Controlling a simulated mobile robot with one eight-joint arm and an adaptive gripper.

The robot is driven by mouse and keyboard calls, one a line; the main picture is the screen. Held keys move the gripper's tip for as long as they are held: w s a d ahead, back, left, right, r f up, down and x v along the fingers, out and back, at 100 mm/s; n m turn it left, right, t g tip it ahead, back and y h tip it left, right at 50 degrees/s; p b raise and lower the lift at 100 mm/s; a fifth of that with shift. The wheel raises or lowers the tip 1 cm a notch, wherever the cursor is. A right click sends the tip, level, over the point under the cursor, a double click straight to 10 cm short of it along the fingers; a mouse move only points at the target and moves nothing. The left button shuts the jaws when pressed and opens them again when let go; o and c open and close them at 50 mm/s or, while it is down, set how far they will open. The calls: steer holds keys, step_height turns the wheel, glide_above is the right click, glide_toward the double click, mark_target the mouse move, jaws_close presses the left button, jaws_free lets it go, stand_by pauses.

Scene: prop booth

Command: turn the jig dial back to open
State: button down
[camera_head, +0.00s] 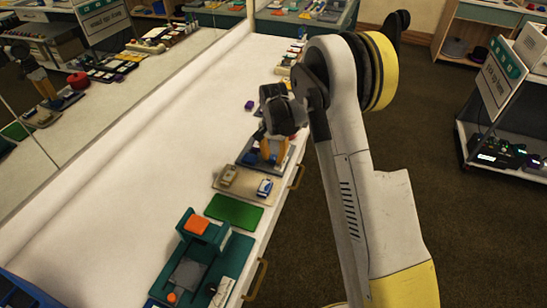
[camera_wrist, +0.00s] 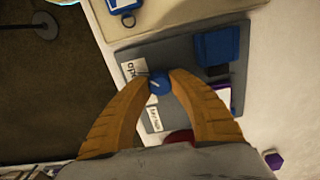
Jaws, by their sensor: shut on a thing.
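The jig is a dark grey plate (camera_wrist: 180,60) with a blue block (camera_wrist: 217,46) on it. Its small round blue dial (camera_wrist: 160,85) has a pale pointer mark and sits near the plate's edge. Two white labels lie beside the dial, one above-left (camera_wrist: 134,72) and one below (camera_wrist: 154,118); their words are hard to read. My gripper (camera_wrist: 160,82) has its orange fingers shut on the dial, one on each side. In the head view my gripper (camera_head: 272,152) reaches down over the jig plate (camera_head: 245,153), hiding the dial.
A beige board (camera_head: 240,184) with small items lies next to the jig, then a green mat (camera_head: 234,211) and a teal fixture (camera_head: 232,256). A purple block (camera_head: 250,105) lies beyond. The white tabletop (camera_head: 150,170) to the left is clear.

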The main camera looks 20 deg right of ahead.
mark_target(273, 157)
steer(key=shift+m, duration=0.3)
steer(key=c, duration=1.1)
jaws_free()
step_height(273, 157, up, 12)
